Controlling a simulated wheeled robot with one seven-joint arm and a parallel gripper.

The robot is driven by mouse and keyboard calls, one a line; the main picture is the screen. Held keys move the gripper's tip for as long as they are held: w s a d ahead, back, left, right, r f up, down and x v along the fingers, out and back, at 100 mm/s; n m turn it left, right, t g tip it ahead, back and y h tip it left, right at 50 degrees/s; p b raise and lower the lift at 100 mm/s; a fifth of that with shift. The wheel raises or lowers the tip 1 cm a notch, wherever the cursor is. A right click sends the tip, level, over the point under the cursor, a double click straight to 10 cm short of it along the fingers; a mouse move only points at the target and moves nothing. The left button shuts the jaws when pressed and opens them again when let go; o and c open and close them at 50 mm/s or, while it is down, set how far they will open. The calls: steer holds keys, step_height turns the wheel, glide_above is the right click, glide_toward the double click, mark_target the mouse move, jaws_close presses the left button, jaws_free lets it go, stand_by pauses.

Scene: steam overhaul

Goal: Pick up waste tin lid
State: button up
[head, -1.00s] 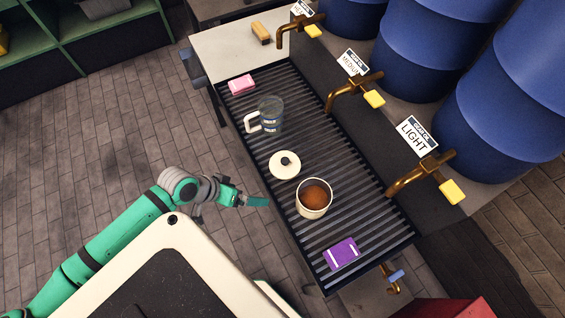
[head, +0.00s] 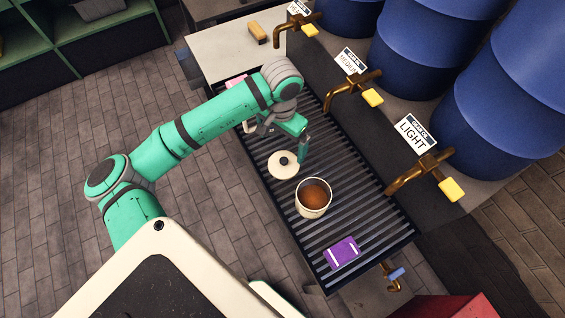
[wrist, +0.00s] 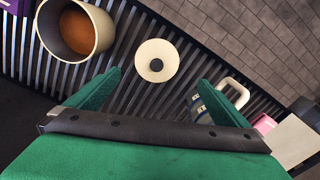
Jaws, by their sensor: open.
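The waste tin lid (head: 283,165) is a cream disc with a dark knob, lying on the slatted grate; it also shows in the wrist view (wrist: 157,60). The open cream tin (head: 313,198) with brown contents stands beside it and shows at the upper left of the wrist view (wrist: 76,30). My gripper (head: 303,148) is over the grate close to the lid, at its far right side in the head view. In the wrist view its two green fingers (wrist: 160,90) are apart with nothing between them, and the lid appears beyond the gap.
A purple packet (head: 342,252) lies on the grate (head: 368,222). Brass taps (head: 350,90) overhang its far side. A pink block (head: 236,82) is partly covered.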

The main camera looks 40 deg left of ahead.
glide_above(284, 160)
steer(key=f, duration=0.5)
steer(key=shift+a, duration=0.4)
steer(key=shift+d+f, duration=0.2)
steer(key=shift+f, duration=1.15)
steer(key=shift+d+f, duration=0.15)
steer(key=shift+f, duration=1.2)
steer(key=c, duration=1)
